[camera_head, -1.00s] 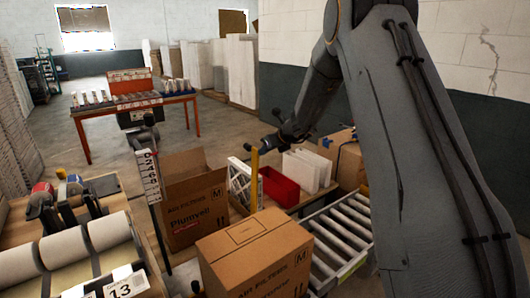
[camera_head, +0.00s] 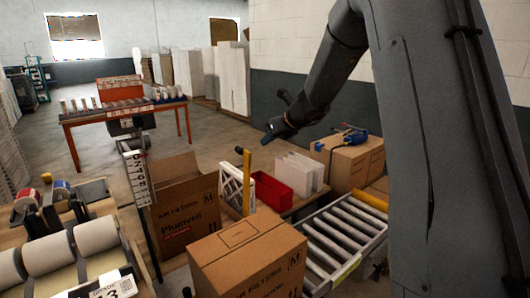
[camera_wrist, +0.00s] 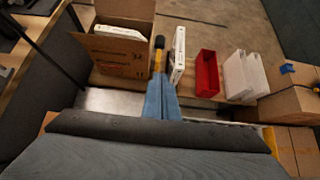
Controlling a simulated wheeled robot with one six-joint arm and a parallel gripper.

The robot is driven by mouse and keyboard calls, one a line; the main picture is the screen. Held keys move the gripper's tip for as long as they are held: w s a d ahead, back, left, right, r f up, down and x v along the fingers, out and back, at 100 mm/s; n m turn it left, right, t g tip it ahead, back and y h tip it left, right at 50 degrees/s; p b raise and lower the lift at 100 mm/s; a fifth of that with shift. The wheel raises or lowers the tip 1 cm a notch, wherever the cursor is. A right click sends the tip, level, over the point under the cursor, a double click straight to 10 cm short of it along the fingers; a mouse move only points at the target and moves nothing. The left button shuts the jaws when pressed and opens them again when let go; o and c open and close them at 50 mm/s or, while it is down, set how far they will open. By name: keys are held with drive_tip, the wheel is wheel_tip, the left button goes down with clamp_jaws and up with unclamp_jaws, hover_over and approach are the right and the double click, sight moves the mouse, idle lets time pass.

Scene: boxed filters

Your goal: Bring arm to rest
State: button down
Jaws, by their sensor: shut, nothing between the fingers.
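My arm rises on the right of the head view and bends down to my gripper (camera_head: 268,137), which hangs in the air above and behind the red bin and the white filter. In the wrist view, the blue fingers of my gripper (camera_wrist: 161,100) lie together with nothing between them. Below them are an open cardboard box (camera_wrist: 120,55), a white pleated filter (camera_wrist: 177,55) standing upright and a red bin (camera_wrist: 207,73). My gripper appears apart from all of these.
A closed carton (camera_head: 247,255) stands in front, beside a roller conveyor (camera_head: 345,230). An open box (camera_head: 187,215), white panels (camera_head: 300,172) and a carton (camera_head: 350,160) with a blue tool on top stand behind. An orange-legged table (camera_head: 125,110) is farther back. Open floor lies around it.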

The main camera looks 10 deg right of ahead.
drive_tip(key=s+a+f+n+g+h, duration=0.1)
drive_tip(key=s+f+n, duration=0.3)
drive_tip(key=s+n, duration=0.6)
drive_tip(key=s+a+f+n+g+h, duration=0.1)
drive_tip(key=s+f+n+g, duration=0.3)
drive_tip(key=s+n, duration=0.6)
drive_tip(key=s+a+f+n+g+h+b, duration=0.1)
drive_tip(key=s+f+n+g+h, duration=0.1)
drive_tip(key=s+f+n, duration=0.4)
drive_tip(key=s+n, duration=0.5)
drive_tip(key=s, duration=0.9)
drive_tip(key=shift+s+a+g, duration=0.2)
drive_tip(key=shift+s+g, duration=0.1)
drive_tip(key=shift+s, duration=0.05)
